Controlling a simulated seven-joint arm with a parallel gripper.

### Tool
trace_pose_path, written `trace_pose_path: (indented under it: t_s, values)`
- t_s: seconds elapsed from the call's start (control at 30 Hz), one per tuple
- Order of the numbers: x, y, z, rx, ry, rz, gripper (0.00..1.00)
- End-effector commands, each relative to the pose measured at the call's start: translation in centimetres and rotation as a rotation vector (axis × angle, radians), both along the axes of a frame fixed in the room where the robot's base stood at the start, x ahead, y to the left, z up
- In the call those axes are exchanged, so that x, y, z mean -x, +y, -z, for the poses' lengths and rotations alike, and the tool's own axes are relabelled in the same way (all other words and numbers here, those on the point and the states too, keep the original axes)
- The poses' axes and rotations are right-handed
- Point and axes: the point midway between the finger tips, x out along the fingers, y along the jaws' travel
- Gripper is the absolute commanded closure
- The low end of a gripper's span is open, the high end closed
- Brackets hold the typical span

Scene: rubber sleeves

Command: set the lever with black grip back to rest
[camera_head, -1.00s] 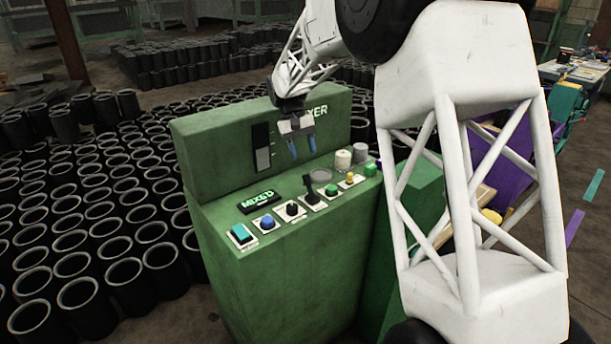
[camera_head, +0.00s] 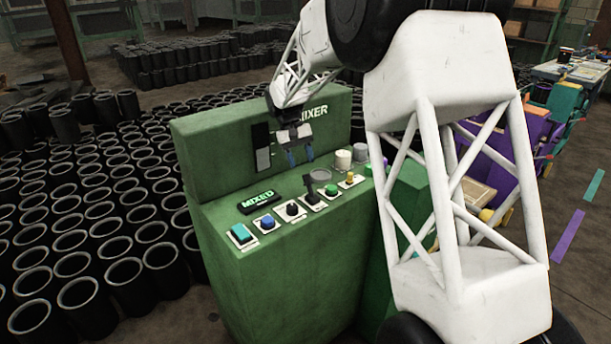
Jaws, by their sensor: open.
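The lever with the black grip (camera_head: 311,188) stands on a pale plate in the row of controls on the green mixer console's top, roughly upright. My gripper (camera_head: 300,157) is open with its blue-tipped fingers pointing down. It appears above and slightly left of the lever, in front of the console's upright back panel. I see nothing between the fingers, and they appear apart from the lever. The exact depth between fingers and lever is hard to tell.
Beside the lever are a black knob (camera_head: 292,210), a blue button (camera_head: 267,222), a teal switch (camera_head: 241,233), a green button (camera_head: 331,189) and a yellow control (camera_head: 350,177). A lit "MIXED" sign (camera_head: 257,200) lies behind them. A cream cylinder (camera_head: 343,159) stands at the back right.

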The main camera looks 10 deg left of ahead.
Motion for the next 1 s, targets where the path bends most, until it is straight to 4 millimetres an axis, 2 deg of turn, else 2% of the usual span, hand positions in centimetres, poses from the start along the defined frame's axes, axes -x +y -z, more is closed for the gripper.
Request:
trace_pose_path:
  t_s: [0.4, 0.87, 1.0]
  values:
    - [1.3, -1.4, 4.2, 0.0, -0.001, 0.001, 0.51]
    - [1.5, -1.7, 4.9, 0.0, 0.0, 0.0, 0.51]
    - [1.5, -1.6, 4.9, 0.0, -0.001, 0.0, 0.72]
